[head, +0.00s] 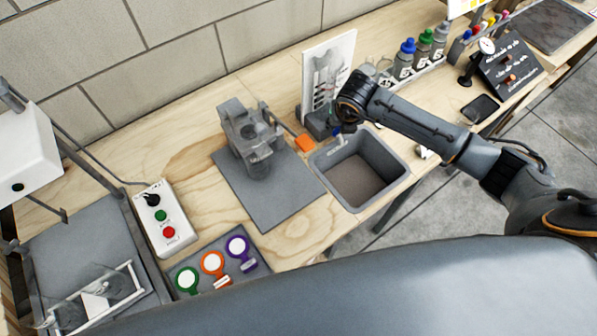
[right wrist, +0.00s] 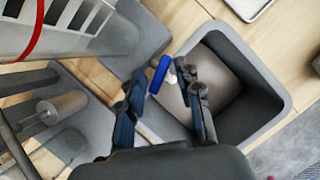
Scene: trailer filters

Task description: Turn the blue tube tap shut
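The blue tube tap (right wrist: 160,74) has a blue handle and a pale stub beside it, in front of the grey bin in the right wrist view. In the head view a small blue part of the tap (head: 336,131) shows just below my right gripper (head: 342,127), at the bin's back left edge. In the right wrist view the right gripper (right wrist: 163,80) has its two fingers apart, one on each side of the blue handle. I cannot tell whether either finger touches it. My left gripper is not in view.
The open grey bin (head: 398,157) stands below the tap. A white panel (head: 318,75) rises behind. Capped bottles (head: 404,60) stand behind my right arm.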

